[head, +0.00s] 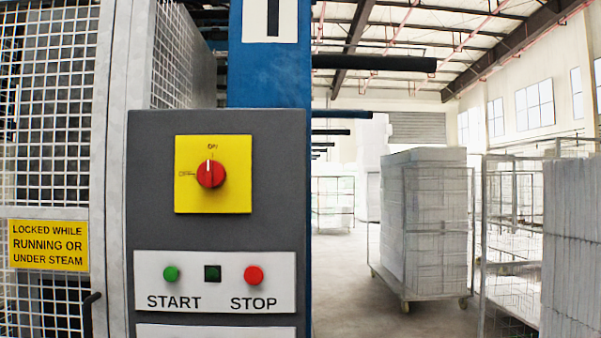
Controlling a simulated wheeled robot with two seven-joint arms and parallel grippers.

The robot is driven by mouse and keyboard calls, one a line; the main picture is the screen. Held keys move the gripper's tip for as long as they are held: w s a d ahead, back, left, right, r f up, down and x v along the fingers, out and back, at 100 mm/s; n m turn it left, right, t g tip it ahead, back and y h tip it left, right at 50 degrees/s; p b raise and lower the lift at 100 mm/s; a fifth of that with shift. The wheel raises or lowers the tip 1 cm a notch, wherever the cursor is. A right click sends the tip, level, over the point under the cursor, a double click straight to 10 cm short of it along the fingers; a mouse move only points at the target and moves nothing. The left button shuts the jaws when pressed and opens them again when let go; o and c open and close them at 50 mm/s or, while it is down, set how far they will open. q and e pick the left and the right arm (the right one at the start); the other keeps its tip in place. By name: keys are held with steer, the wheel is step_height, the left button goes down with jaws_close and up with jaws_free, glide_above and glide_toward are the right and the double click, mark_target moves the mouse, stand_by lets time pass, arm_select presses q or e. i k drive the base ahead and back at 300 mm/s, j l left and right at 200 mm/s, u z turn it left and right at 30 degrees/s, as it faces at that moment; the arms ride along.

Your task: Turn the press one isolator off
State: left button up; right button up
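The press one isolator is a round red rotary knob (211,174) on a square yellow plate (231,197). It sits high on a dark grey control box (150,220). The knob's white mark points straight up, at the label ON. A second label on the plate's left side is too small to read surely. A blue column (270,75) behind the box carries a white sign with a black "1" (273,18). Neither of my grippers shows in the head view.
Below the isolator are a green START button (171,274), a dark square lamp (212,273) and a red STOP button (254,275). A mesh guard with a yellow warning sign (48,245) stands left. A wheeled cage of foam blocks (430,225) stands right; floor between is clear.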

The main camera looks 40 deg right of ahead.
mark_target(212, 174)
steer(key=k+l, duration=0.15)
steer(key=l, duration=0.2)
steer(key=k+l, duration=0.1)
steer(key=l, duration=0.25)
steer(key=k+l, duration=0.15)
steer(key=l, duration=0.15)
steer(key=k+l, duration=0.1)
steer(key=l, duration=0.25)
